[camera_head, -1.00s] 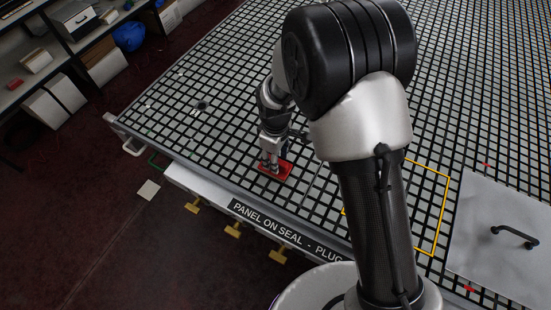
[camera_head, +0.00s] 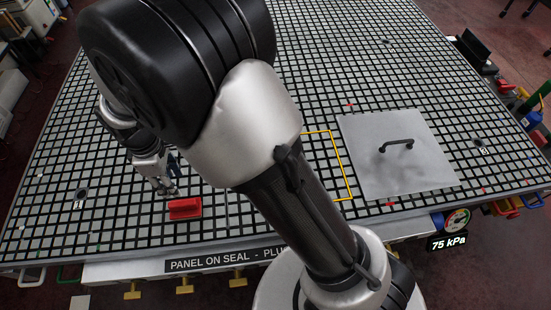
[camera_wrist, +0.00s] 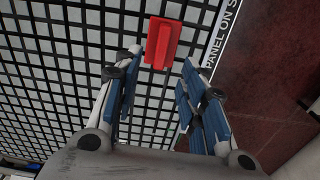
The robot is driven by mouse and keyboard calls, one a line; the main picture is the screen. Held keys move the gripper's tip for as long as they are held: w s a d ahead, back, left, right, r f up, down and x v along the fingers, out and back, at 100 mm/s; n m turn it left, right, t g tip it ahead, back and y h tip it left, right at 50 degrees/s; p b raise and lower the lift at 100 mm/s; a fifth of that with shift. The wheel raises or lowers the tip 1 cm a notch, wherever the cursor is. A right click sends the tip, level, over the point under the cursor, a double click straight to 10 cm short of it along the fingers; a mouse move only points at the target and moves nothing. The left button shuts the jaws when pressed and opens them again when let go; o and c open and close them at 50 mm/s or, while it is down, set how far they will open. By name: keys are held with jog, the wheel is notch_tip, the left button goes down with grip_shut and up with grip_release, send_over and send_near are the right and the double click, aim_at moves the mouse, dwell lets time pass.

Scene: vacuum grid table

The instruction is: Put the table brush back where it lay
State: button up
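The table brush, a red block with a raised grip (camera_head: 184,208), lies on the black-and-white grid table (camera_head: 120,215) close to its front edge, above the "PANEL ON SEAL" label. My gripper (camera_head: 168,190) is just behind and left of the brush and looks apart from it. In the wrist view the two blue-padded fingers (camera_wrist: 155,95) are spread wide with nothing between them. The brush (camera_wrist: 162,43) shows beyond the fingertips there, clear of both fingers.
A grey panel with a black handle (camera_head: 398,154) lies on the right of the table beside a yellow outline (camera_head: 343,165). A gauge with a 75 kPa sign (camera_head: 449,242) is at the front right. Bare grid lies left of the brush.

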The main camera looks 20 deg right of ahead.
jog(key=s+d+r+m+t, duration=0.1)
jog(key=s+d+r+m, duration=0.25)
jog(key=d+r, duration=0.45)
jog(key=s+d+r+m+t, duration=0.15)
jog(key=d+r+m, duration=0.25)
jog(key=d+r, duration=0.45)
jog(key=s+d+r+m+t, duration=0.2)
jog(key=s+d+r+m, duration=0.2)
jog(key=s, duration=0.9)
jog(key=d+m, duration=0.3)
jog(key=d, duration=0.2)
jog(key=shift+s+d, duration=0.15)
jog(key=shift+d, duration=0.05)
jog(key=shift+m, duration=0.25)
